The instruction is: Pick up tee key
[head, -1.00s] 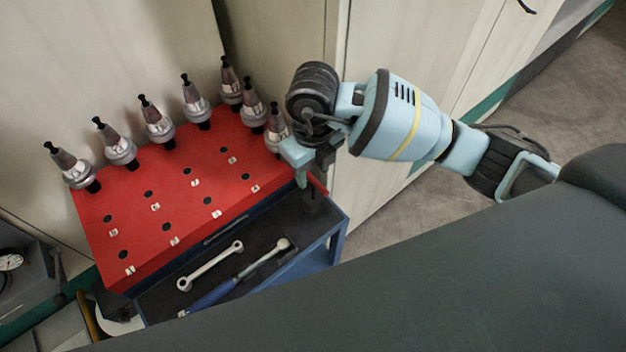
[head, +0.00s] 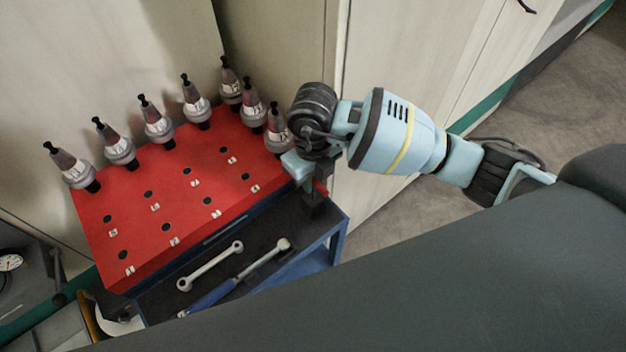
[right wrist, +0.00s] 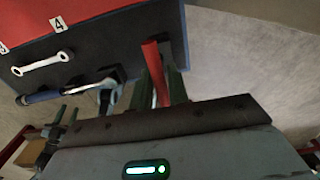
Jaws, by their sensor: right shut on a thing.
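The tee key shows in the right wrist view as a red bar (right wrist: 154,66) between the two fingers of my right gripper (right wrist: 161,88). The fingers are shut on it. In the head view my right gripper (head: 307,188) is at the right end of the dark tool shelf (head: 228,262), just beside the red block. Only a small red bit of the key shows there; the rest is hidden by the gripper. I cannot tell whether the key touches the shelf. My left gripper is in neither view.
A red block (head: 178,188) with numbered holes has several tool holders (head: 158,126) along its back and right edge. On the shelf lie a wrench (head: 210,267) and a blue-handled tool (head: 214,295). Pale cabinets (head: 270,40) stand behind; floor is open at right.

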